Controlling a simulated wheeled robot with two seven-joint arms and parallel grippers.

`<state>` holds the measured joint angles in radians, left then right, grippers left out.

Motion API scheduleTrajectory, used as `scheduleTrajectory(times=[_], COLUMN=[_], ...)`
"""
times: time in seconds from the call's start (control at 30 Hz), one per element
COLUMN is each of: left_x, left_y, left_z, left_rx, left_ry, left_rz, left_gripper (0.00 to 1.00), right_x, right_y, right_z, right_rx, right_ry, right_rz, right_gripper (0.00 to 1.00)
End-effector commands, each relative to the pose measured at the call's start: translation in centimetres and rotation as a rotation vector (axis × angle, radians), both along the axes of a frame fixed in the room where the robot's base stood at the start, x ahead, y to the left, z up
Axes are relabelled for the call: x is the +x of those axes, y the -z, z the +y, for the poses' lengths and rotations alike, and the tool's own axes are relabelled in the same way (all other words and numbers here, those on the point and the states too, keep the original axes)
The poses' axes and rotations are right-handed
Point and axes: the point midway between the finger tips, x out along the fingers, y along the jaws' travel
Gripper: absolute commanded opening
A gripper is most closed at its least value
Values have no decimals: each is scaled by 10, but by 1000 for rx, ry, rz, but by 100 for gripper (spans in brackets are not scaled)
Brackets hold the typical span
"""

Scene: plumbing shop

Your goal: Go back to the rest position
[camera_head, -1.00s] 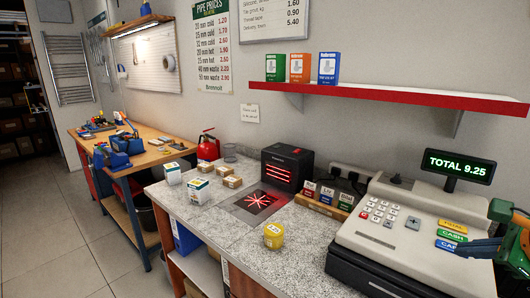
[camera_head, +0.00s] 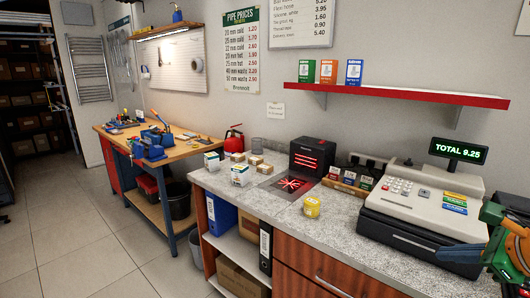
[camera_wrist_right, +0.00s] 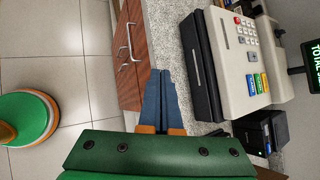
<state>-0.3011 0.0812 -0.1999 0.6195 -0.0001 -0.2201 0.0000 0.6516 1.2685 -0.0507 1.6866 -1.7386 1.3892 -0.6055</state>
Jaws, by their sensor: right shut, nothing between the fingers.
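My right gripper (camera_head: 460,254) is at the right edge of the head view, at the front of the counter, just in front of the cash register (camera_head: 420,212). Its blue fingers are together and hold nothing. In the right wrist view the gripper (camera_wrist_right: 161,78) points along the counter's front edge, with the register (camera_wrist_right: 232,60) to the right of the fingers and apart from them. My left gripper is not in view.
A red shelf (camera_head: 400,95) hangs above. A workbench (camera_head: 180,150) stands farther left. The tiled floor (camera_head: 100,235) in front is clear.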

Motion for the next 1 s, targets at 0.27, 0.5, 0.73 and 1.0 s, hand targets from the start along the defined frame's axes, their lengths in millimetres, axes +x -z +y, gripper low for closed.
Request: scheduleTrajectory(times=[0.27,0.5,0.73,1.0], left_x=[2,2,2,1], left_y=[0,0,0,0], left_z=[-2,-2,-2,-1], left_rx=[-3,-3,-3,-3], left_ry=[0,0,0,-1], left_rz=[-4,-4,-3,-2], left_gripper=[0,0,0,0], right_x=[23,55,22,-131], right_y=[42,129,295,474], right_z=[50,90,65,80], right_rx=[432,1351,2015,2147], right_ry=[-6,351,1180,2223], right_rz=[32,149,233,179], right_gripper=[0,0,0,0])
